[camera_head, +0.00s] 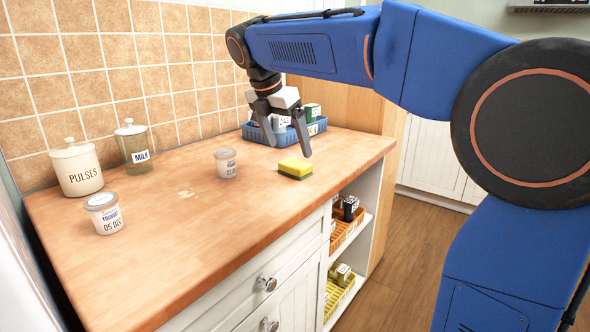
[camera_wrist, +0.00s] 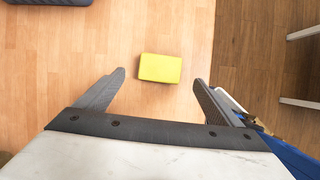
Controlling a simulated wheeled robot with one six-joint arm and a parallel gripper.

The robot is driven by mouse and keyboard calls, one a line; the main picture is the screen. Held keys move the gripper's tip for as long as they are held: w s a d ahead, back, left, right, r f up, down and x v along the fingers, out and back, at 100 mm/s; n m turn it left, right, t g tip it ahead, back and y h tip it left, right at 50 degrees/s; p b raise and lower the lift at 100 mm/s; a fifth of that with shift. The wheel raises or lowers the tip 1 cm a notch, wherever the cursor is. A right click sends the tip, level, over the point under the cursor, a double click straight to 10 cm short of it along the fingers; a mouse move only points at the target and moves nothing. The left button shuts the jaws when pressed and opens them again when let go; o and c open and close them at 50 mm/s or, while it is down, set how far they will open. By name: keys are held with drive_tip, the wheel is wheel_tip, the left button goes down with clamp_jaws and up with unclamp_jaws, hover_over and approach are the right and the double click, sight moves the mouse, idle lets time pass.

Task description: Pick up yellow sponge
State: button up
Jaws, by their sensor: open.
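The yellow sponge (camera_head: 295,168) lies flat on the wooden counter, near its right front edge, with a dark green underside layer. In the wrist view the sponge (camera_wrist: 160,68) is a yellow block ahead of the fingertips, roughly centred between them. My gripper (camera_head: 288,150) is open and empty, pointing down above the counter, just behind and above the sponge in the head view. In the wrist view my gripper's two fingers (camera_wrist: 158,77) are spread wider than the sponge. I see no contact between the fingers and the sponge.
A blue basket (camera_head: 258,134) with containers stands behind my gripper. A small yogurt-type jar (camera_head: 226,164) is to the sponge's left. A pulses canister (camera_head: 77,168), milk jar (camera_head: 134,147) and yoghurt jar (camera_head: 104,214) stand farther left. The counter around the sponge is clear.

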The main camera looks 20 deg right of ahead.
sight(295, 163)
drive_tip(key=shift+x, duration=3.15)
drive_tip(key=c, duration=1.1)
drive_tip(key=shift+r, duration=0.1)
drive_tip(key=shift+c, duration=0.2)
wheel_tip(295, 163, up, 10)
